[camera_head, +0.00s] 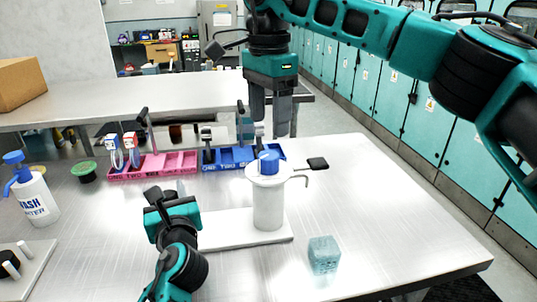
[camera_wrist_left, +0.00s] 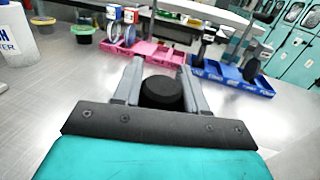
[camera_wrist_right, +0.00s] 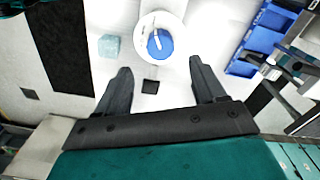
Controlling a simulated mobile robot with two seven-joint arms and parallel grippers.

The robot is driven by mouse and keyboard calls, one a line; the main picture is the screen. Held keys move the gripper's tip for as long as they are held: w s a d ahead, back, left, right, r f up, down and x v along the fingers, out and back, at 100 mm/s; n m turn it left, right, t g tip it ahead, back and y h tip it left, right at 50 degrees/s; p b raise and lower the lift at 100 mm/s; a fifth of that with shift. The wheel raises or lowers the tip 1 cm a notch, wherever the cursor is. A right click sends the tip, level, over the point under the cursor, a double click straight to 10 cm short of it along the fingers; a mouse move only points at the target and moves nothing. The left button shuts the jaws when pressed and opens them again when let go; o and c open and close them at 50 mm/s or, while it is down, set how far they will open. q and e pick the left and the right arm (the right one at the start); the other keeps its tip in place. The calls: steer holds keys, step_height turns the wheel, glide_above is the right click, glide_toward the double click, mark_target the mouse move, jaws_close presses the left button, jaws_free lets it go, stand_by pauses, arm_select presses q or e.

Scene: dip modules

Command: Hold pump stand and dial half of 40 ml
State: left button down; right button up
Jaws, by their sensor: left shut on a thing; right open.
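The pump stand has a white base plate (camera_head: 262,238), a white cylinder (camera_head: 268,208) with a wide rim, a blue dial (camera_head: 268,163) on top and a bent grey spout at its right. The right wrist view shows the dial (camera_wrist_right: 160,43) from above with a white pointer; its reading is too small to tell. My left gripper (camera_head: 172,190) is low at the plate's left end. In the left wrist view its fingers (camera_wrist_left: 162,68) are shut on a round black knob (camera_wrist_left: 162,93). My right gripper (camera_head: 270,126) is open and empty above the dial, apart from it.
A teal block (camera_head: 324,255) lies front right of the stand. Pink (camera_head: 152,165) and blue (camera_head: 222,160) trays with upright tools stand behind it. A black pad (camera_head: 318,163) lies right of the dial. The table's right side is clear.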

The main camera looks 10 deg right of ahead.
mark_target(268, 155)
step_height(268, 155, down, 9)
steer(key=shift+r, duration=0.2)
steer(key=c, duration=1.1)
steer(key=shift+o, duration=0.2)
